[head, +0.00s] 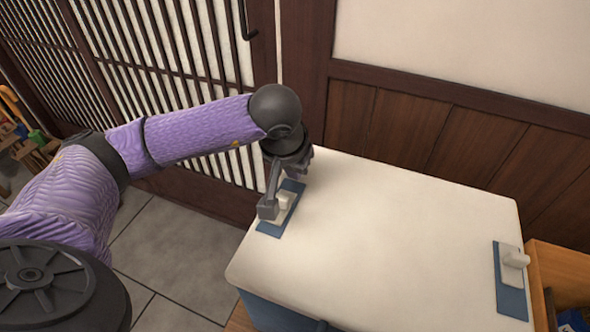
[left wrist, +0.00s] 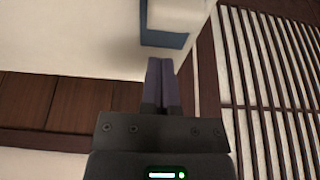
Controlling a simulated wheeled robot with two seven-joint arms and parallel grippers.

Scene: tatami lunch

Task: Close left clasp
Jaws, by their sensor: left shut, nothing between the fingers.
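A cooler-like box with a white lid (head: 390,230) and a blue body (head: 275,312) stands in front of the wall. The left clasp, a pale latch (head: 285,201) on a blue plate (head: 268,229), sits at the lid's left edge. My left gripper (head: 268,210) is shut and empty, close over this clasp and partly hiding it. I cannot tell if they touch. In the left wrist view the shut fingers (left wrist: 162,68) point toward the blue plate (left wrist: 166,38) and pale latch (left wrist: 180,12). My right gripper is out of view.
A second clasp (head: 512,280) sits at the lid's right edge, its pale lever sticking up. A wooden crate (head: 562,270) stands right of the box. A slatted door (head: 170,50) and wood-panelled wall (head: 430,130) close off the back. Floor tiles (head: 165,245) are clear at left.

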